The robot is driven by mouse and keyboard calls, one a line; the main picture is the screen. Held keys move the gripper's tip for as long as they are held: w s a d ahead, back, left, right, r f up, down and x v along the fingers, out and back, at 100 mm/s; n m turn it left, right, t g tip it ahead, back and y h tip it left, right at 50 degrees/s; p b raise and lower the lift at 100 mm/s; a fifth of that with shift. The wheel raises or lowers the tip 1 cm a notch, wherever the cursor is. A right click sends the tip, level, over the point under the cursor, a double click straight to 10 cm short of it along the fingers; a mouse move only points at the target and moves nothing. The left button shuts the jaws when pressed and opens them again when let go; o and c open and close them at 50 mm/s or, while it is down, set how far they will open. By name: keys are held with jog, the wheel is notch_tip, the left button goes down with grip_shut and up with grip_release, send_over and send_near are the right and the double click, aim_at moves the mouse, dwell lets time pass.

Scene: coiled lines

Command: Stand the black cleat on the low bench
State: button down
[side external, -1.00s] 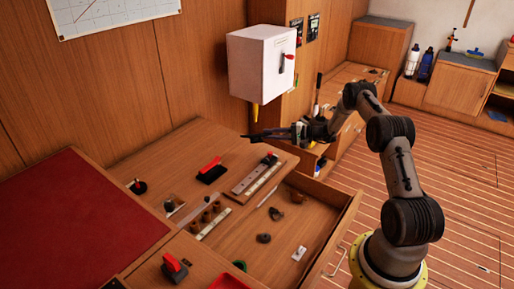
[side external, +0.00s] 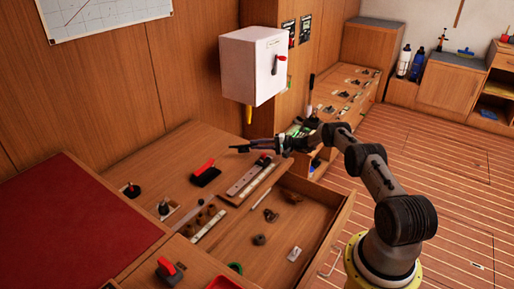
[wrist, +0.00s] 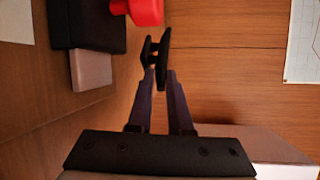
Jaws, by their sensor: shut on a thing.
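The black cleat (wrist: 163,58) is in my gripper (wrist: 153,78), between the fingertips in the wrist view. The gripper is shut on it, and it stands clear of the wood behind it. In the side view my gripper (side external: 255,147) reaches left, above the wooden worktop and below the white wall box. The cleat is a small dark shape (side external: 240,148) at its tip there, too small to read its tilt. I cannot tell for sure which surface is the low bench; the wooden worktop (side external: 150,160) lies below the gripper.
A red-handled black block (side external: 206,174) stands on the worktop near the gripper; its red part shows in the wrist view (wrist: 146,11). The white box (side external: 252,65) hangs above. An open drawer (side external: 285,225) holds loose small parts. The red mat (side external: 75,215) is clear.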

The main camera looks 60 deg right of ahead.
jog(key=shift+f, duration=0.55)
jog(key=shift+f, duration=0.2)
jog(key=shift+f, duration=0.35)
jog(key=c, duration=1.1)
grip_release()
jog(key=shift+f, duration=0.25)
